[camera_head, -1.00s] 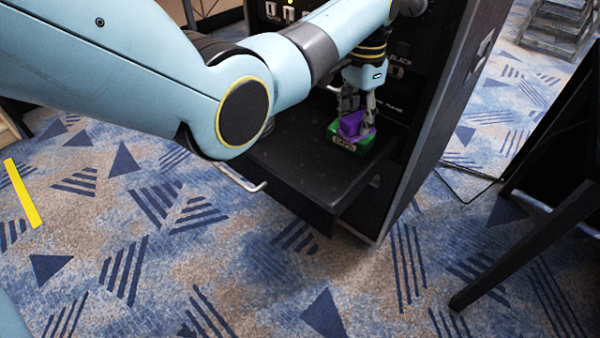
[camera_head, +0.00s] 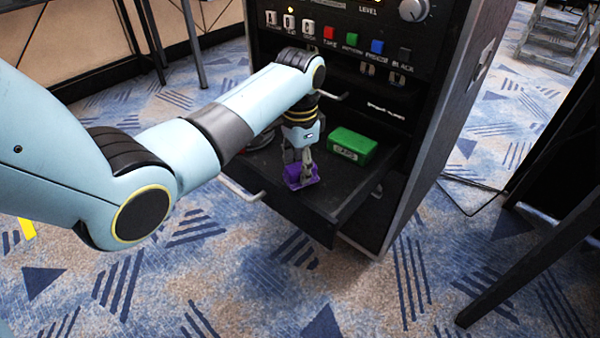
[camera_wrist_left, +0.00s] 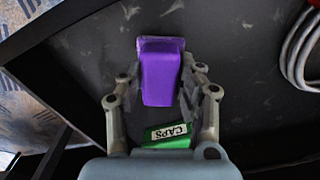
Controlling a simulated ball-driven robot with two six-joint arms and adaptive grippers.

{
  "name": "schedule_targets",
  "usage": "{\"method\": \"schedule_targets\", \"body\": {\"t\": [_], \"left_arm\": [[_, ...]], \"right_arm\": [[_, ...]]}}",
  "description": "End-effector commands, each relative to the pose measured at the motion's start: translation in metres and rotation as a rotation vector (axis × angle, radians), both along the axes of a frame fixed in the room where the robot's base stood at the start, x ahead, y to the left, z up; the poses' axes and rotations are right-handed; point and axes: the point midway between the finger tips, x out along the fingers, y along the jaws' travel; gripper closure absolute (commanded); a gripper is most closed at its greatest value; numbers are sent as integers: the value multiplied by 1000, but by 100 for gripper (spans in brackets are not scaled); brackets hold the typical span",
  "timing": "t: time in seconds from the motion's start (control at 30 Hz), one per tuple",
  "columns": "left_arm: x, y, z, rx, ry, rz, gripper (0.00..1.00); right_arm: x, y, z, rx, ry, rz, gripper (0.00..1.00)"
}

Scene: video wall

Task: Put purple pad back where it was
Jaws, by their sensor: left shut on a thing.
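The purple pad (camera_head: 300,174) is held between the fingers of my left gripper (camera_head: 303,165), over the front part of the black open drawer (camera_head: 335,195). In the left wrist view the purple pad (camera_wrist_left: 160,75) sits between both fingertips of my left gripper (camera_wrist_left: 162,85), which are shut on it. I cannot tell whether the pad touches the drawer floor. A green box (camera_head: 352,146) with a white label lies in the drawer behind and right of the pad. It also shows in the left wrist view (camera_wrist_left: 170,139), with "CAPS" on its label. My right gripper is not in view.
The drawer belongs to a black rack cabinet (camera_head: 440,165) with coloured buttons and a knob above. A coiled grey cable (camera_wrist_left: 300,45) lies in the drawer on the other side of my gripper. The drawer's front right is clear.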

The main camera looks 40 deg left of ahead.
Motion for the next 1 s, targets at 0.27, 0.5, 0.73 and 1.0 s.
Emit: {"method": "schedule_targets", "body": {"t": [0.27, 0.5, 0.73, 1.0], "left_arm": [[0, 0, -10, 0, 1, 0, 65], [0, 0, -10, 0, 1, 0, 43], [0, 0, -7, 0, 0, 0, 43], [2, 0, 43, 0, -6, 0, 43]], "right_arm": [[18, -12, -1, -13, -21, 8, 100], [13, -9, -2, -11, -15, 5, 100], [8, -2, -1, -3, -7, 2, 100], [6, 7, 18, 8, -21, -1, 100]]}}
